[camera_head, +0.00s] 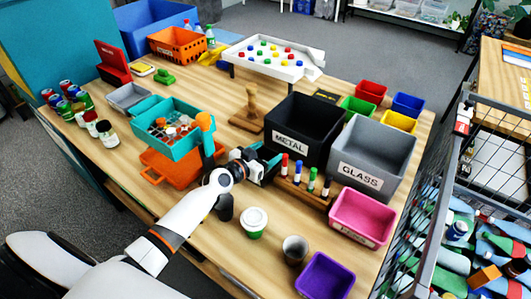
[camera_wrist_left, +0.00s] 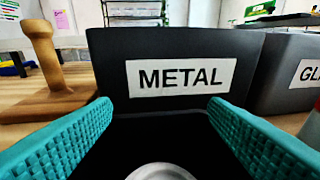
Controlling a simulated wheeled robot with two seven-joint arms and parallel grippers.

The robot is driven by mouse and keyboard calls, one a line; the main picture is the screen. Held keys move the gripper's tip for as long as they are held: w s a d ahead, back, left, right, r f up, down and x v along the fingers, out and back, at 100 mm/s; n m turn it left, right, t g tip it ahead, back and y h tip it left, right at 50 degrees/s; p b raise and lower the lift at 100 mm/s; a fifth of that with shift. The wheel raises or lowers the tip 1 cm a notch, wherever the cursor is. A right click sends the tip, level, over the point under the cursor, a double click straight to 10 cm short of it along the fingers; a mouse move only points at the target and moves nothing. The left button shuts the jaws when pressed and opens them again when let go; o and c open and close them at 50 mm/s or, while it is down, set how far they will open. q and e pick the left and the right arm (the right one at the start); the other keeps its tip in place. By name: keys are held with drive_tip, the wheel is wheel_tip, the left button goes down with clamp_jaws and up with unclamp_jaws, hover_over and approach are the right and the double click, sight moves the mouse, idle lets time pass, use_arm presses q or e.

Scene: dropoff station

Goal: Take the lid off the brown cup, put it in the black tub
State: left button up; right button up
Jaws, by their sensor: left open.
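The black tub (camera_head: 297,118), labelled METAL, stands near the table's middle. Its labelled front wall (camera_wrist_left: 105,70) fills the middle of the left wrist view. My left gripper (camera_head: 268,163) is open in front of this wall. Its teal fingers (camera_wrist_left: 160,118) are spread, with nothing gripped between them. A pale round thing (camera_wrist_left: 162,172) shows at the bottom edge of the wrist view; I cannot tell whether it is a lid. A dark brownish cup (camera_head: 294,251) stands near the front edge, with a greyish top and no white lid visible. The tub's floor is hidden. My right gripper is not in view.
A white-lidded cup with green (camera_head: 253,222) and a purple bin (camera_head: 325,277) flank the brownish cup. A grey GLASS tub (camera_head: 374,155) and pink bin (camera_head: 360,217) stand right. A rack of markers (camera_head: 300,180) lies close to my gripper. A wooden stand (camera_head: 250,110) is left of the tub.

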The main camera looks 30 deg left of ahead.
use_arm(q)
drive_tip(key=shift+s+f, duration=0.2)
drive_tip(key=shift+f, duration=0.4)
drive_tip(key=shift+r+p, duration=0.25)
drive_tip(key=shift+p, duration=0.15)
drive_tip(key=shift+r+p, duration=0.45)
drive_tip(key=shift+p, duration=0.15)
drive_tip(key=v, duration=0.6)
drive_tip(key=b+v, duration=0.1)
drive_tip(key=v, duration=0.3)
drive_tip(key=shift+a, duration=0.25)
drive_tip(key=shift+s+a+r, duration=0.2)
drive_tip(key=shift+s+r, duration=0.1)
drive_tip(key=shift+s, duration=0.4)
